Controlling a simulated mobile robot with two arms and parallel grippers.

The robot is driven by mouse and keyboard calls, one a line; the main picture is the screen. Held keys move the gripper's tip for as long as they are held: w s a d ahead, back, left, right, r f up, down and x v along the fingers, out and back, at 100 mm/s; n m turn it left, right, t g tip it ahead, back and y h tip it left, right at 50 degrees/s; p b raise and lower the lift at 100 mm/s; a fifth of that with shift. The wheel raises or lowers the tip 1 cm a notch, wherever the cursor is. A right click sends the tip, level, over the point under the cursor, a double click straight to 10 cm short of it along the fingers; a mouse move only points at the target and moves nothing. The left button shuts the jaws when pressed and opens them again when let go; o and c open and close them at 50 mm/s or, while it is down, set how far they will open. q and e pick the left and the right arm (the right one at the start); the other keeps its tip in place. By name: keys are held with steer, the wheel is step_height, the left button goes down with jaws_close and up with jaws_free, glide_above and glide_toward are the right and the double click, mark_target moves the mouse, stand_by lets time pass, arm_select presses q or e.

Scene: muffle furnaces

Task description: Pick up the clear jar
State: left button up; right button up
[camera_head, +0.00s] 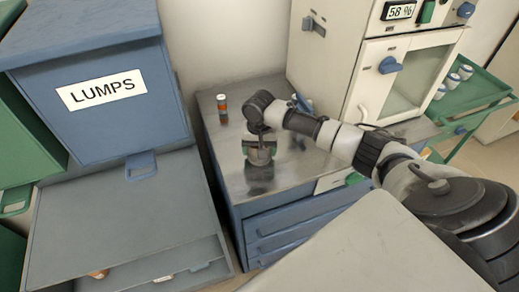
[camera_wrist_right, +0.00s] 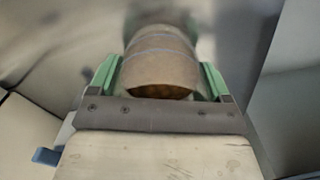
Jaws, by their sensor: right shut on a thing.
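The clear jar (camera_head: 262,157) is above or on the steel top of the blue cabinet, upright or nearly so; I cannot tell whether its base touches the top. It shows small and partly hidden by my gripper. In the right wrist view the jar (camera_wrist_right: 160,62) looks greyish-brown, with a darker amber lower edge. My right gripper (camera_head: 260,146) reaches in from the right and is shut on the jar. Its green fingers (camera_wrist_right: 160,78) lie on both sides of the jar. My left gripper is not in view.
A small orange-and-dark bottle (camera_head: 222,108) stands left of the jar on the steel top (camera_head: 232,150). A white furnace-like unit (camera_head: 345,70) stands behind on the right. A blue LUMPS bin (camera_head: 100,125) is at left. A green cart (camera_head: 470,105) holds several jars.

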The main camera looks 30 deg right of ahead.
steer(key=r, duration=0.4)
steer(key=shift+s+d, duration=0.2)
steer(key=s+d+r, duration=0.5)
steer(key=s+r, duration=0.1)
steer(key=s, duration=0.4)
steer(key=shift+r+b, duration=0.3)
steer(key=shift+b, duration=0.15)
steer(key=o, duration=0.3)
steer(key=shift+c, duration=1.2)
